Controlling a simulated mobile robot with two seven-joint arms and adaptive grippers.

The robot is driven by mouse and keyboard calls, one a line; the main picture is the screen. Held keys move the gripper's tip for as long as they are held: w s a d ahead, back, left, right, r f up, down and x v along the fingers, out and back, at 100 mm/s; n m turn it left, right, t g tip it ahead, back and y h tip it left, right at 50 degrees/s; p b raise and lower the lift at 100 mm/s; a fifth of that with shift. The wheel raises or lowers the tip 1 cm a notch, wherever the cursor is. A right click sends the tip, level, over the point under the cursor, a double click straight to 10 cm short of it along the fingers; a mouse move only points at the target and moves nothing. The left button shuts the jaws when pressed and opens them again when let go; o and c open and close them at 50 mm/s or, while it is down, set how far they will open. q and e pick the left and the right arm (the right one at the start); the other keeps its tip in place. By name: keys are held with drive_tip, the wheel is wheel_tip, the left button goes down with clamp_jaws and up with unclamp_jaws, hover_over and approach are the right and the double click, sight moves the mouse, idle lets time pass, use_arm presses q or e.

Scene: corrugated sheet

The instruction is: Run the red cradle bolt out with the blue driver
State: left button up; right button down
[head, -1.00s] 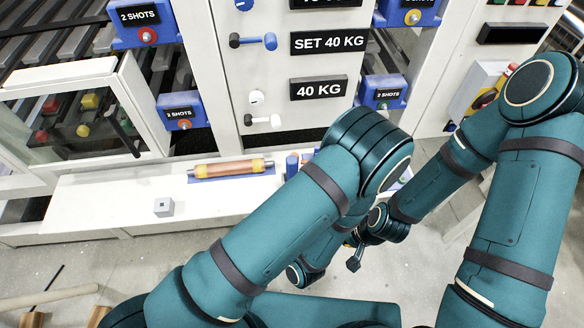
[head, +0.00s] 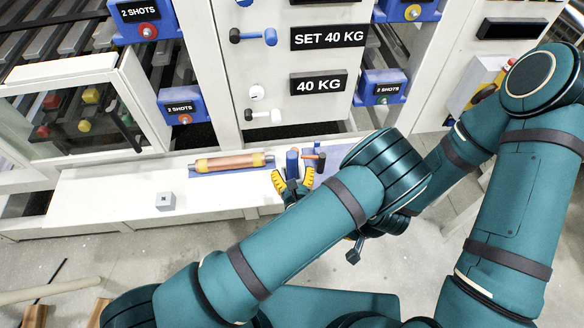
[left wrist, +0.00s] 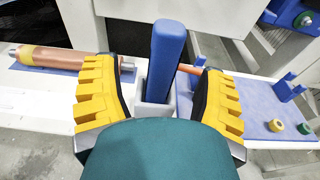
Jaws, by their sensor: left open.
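The blue driver (head: 292,160) stands upright on the white ledge. In the left wrist view the driver (left wrist: 167,55) is a thick blue handle in a grey holder (left wrist: 156,110). My left gripper (head: 292,186) is open, its yellow fingers low in front of the driver; in the left wrist view the fingers (left wrist: 158,92) appear on either side of it, apart from the handle. The red bolt (head: 148,31) is in the blue cradle (head: 139,12) marked 2 SHOTS at upper left. My right gripper is hidden.
A copper roller (head: 228,164) lies on a blue rest left of the driver. A small grey block (head: 165,201) sits further left. An orange-handled tool (head: 314,156) is right of the driver. Other blue cradles (head: 381,84) hang on the panel. The ledge front is clear.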

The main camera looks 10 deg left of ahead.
sight(293, 168)
use_arm(q)
drive_tip(key=x, duration=0.2)
drive_tip(key=f+x, duration=0.1)
drive_tip(key=x, duration=0.1)
drive_tip(key=shift+w+d+b, duration=0.1)
drive_tip(key=shift+d+b, duration=0.1)
drive_tip(key=shift+b, duration=0.1)
drive_tip(key=shift+w+a, duration=0.1)
drive_tip(key=shift+w, duration=0.35)
clamp_jaws()
